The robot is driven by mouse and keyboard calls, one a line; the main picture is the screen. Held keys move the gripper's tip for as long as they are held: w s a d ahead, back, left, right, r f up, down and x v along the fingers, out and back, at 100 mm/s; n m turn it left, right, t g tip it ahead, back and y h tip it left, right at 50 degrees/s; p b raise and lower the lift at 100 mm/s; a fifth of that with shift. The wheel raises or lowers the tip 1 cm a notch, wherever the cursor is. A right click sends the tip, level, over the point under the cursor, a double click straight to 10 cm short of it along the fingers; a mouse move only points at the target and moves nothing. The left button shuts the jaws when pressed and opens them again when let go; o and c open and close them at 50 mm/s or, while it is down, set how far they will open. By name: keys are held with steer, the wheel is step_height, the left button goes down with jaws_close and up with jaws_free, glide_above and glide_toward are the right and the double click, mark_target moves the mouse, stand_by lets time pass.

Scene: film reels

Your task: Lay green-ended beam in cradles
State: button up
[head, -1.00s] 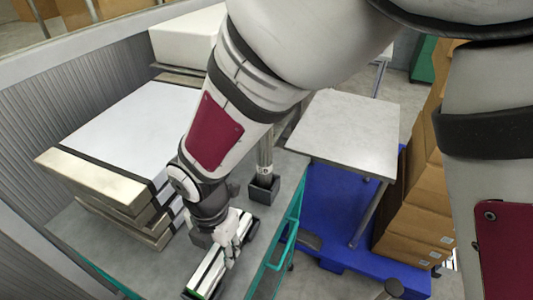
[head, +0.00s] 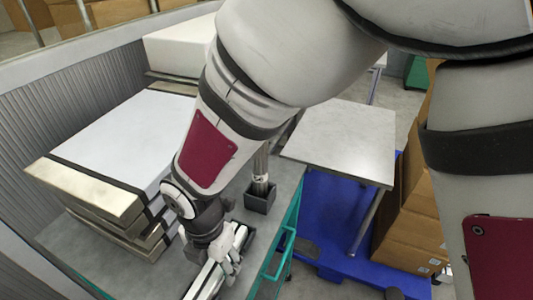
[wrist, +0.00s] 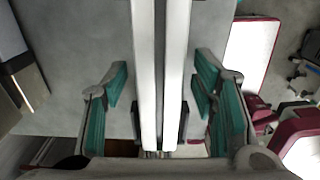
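The beam (head: 207,280) lies on the grey cart top at the lower middle of the head view. In the wrist view it shows as two long pale bars (wrist: 175,50) with a dark groove between them. Its green end is not visible now. My gripper (wrist: 163,100) is open, with a teal-padded finger on each side of the beam and a gap to both sides. In the head view my gripper (head: 225,260) is over the beam. Dark pieces (wrist: 136,120) flank the beam between the fingers; I cannot tell whether they are a cradle.
A stack of white-topped flat cases (head: 120,140) stands left of the beam on the cart. A dark square socket with a post (head: 260,198) stands behind it. A grey-topped table (head: 345,140), a blue platform (head: 335,230) and cardboard boxes (head: 410,220) are to the right.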

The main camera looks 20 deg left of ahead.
mark_target(216, 263)
steer(key=shift+r+p, duration=0.4)
steer(key=shift+r, duration=0.1)
step_height(216, 263, up, 11)
steer(key=w+d+r+m+t, duration=0.1)
steer(key=w+d+r+m, duration=0.3)
steer(key=d+m, duration=0.15)
steer(key=w+d+r+m+t, duration=0.1)
steer(key=w+d+r+m, duration=0.25)
steer(key=d, duration=0.35)
steer(key=d+r+m+t, duration=0.1)
steer(key=d+r+m, duration=0.2)
steer(key=d+m, duration=0.45)
steer(key=d+r+m, duration=0.3)
steer(key=d+m, duration=0.4)
steer(key=d, duration=0.2)
steer(key=s+d+m+t, duration=0.1)
steer(key=s+d+m, duration=0.5)
steer(key=d+m, duration=0.4)
steer(key=shift+s+r+m+t, duration=0.2)
steer(key=shift+s+m+t, duration=0.2)
steer(key=shift+m, duration=0.35)
